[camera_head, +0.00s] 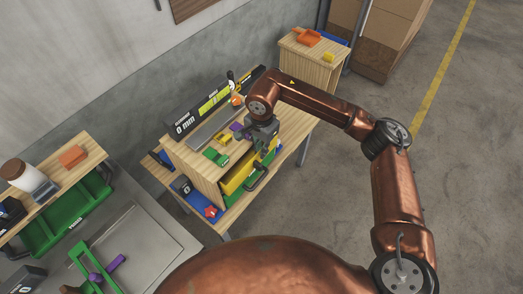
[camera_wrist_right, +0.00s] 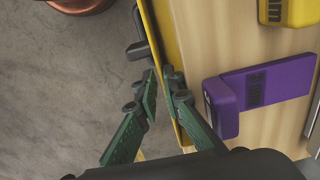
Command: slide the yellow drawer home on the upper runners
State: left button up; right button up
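The yellow drawer (camera_head: 236,180) is in the wooden cabinet in the middle of the head view, with a dark handle on its front. In the right wrist view its yellow front (camera_wrist_right: 146,18) runs as a narrow strip along the edge of the wooden top, with a dark handle (camera_wrist_right: 138,50) beside it. My right gripper (camera_head: 264,146) is close to the drawer front. Its green-padded fingers (camera_wrist_right: 160,84) have a narrow gap, with nothing clearly held between them. The arm hides part of the drawer, and the runners cannot be made out. My left gripper is out of view.
The cabinet top (camera_head: 183,154) carries a green block (camera_head: 215,156), a yellow block (camera_head: 223,138) and a purple piece (camera_wrist_right: 266,82). A black-yellow gauge bar (camera_head: 205,105) stands at the back. A green drawer (camera_head: 65,222) is at left. Open floor (camera_head: 325,215) lies on the right.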

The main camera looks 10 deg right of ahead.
jog(key=shift+s+d+p, duration=0.4)
jog(key=shift+s+d, duration=1.4)
jog(key=shift+s, duration=0.3)
notch_tip(320, 180, up, 12)
jog(key=shift+s+d+f, duration=0.1)
jog(key=shift+c, duration=0.4)
